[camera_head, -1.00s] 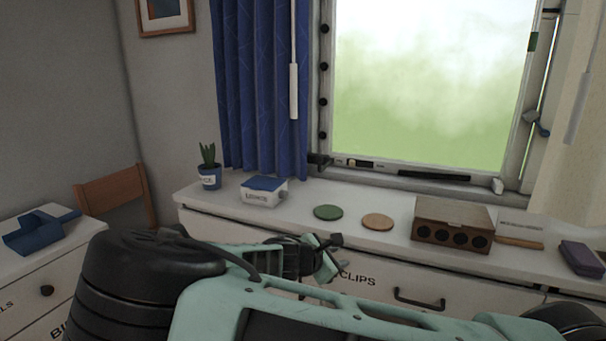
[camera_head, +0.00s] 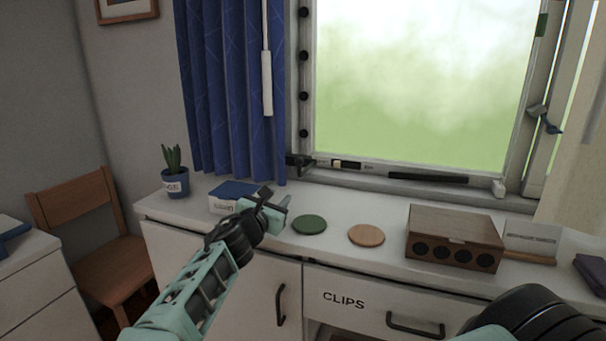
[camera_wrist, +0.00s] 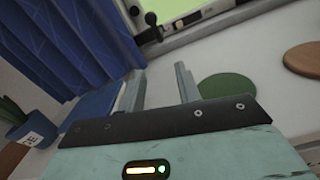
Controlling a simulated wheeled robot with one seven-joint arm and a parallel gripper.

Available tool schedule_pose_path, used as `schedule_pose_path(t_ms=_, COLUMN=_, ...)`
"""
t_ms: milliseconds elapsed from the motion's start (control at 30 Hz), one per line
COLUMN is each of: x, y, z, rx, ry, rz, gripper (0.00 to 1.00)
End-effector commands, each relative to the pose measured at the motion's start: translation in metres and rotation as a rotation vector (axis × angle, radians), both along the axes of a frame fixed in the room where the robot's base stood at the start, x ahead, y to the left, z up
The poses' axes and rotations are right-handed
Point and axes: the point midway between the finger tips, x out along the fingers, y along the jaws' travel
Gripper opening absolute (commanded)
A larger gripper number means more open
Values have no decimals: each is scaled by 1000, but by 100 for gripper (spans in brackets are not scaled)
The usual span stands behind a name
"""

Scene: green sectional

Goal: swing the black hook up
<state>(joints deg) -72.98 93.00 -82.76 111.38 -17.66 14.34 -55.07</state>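A small black fitting (camera_head: 298,162), which looks like the black hook, is at the lower left corner of the window frame, beside the blue curtain. A dark, rounded part near the top of the wrist view (camera_wrist: 151,19) appears to be the same fitting; its exact shape is too small to tell. My gripper (camera_head: 275,196) is over the left part of the white counter, in front of and below the fitting and apart from it. In the wrist view my gripper's two fingers (camera_wrist: 158,85) stand apart with nothing between them.
The white counter (camera_head: 340,262) holds a potted plant (camera_head: 175,182), a blue-lidded box (camera_head: 228,203) partly behind my gripper, green (camera_head: 309,225) and tan (camera_head: 366,235) discs, and a brown box (camera_head: 455,238). The blue curtain (camera_head: 230,100) hangs left of the window.

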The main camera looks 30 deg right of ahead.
Motion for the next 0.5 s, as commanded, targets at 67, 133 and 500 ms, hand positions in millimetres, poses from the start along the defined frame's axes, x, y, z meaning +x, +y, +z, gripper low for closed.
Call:
schedule_pose_path(t_ms=67, x=5, y=-9, z=1, rx=0, ry=0, rz=-4, gripper=33)
schedule_pose_path(t_ms=133, x=12, y=-19, z=1, rx=0, ry=0, rz=-5, gripper=33)
schedule_pose_path(t_ms=500, x=60, y=-80, z=1, rx=0, ry=0, rz=-6, gripper=33)
